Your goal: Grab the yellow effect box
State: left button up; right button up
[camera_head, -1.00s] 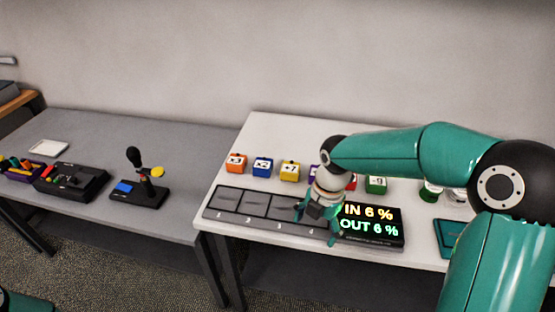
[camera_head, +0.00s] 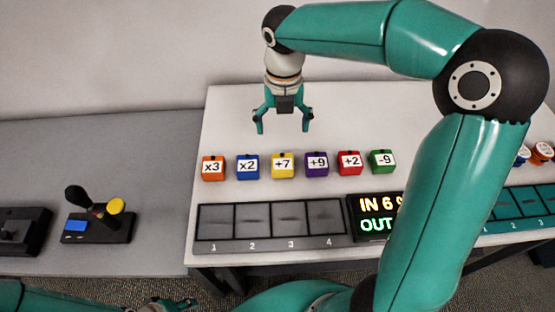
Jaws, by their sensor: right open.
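The yellow effect box (camera_head: 283,166), labelled +7, stands upright on the white table in a row of coloured boxes, between the blue box (camera_head: 248,167) and the purple box (camera_head: 317,165). My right gripper (camera_head: 283,126) points down with its fingers spread apart and nothing between them. In the picture it is just above the yellow box; its height over the table is hard to tell. Part of my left gripper (camera_head: 172,304) shows at the bottom edge, and its jaws are not clear.
Orange (camera_head: 213,168), red (camera_head: 349,163) and green (camera_head: 382,162) boxes complete the row. In front lie a tray with numbered slots (camera_head: 271,242), empty, and a lit display (camera_head: 368,216), partly behind my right arm. A joystick panel (camera_head: 97,227) stands on the grey table.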

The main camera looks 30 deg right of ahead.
aim_at(282, 161)
notch_tip(282, 161, down, 10)
jog(key=shift+s+d+r, duration=0.15)
jog(key=shift+r, duration=0.1)
jog(key=shift+f+p, duration=0.3)
jog(key=shift+f, duration=2.3)
jog(key=c, duration=1.4)
jog(key=shift+o, duration=0.2)
jog(key=shift+r, duration=0.25)
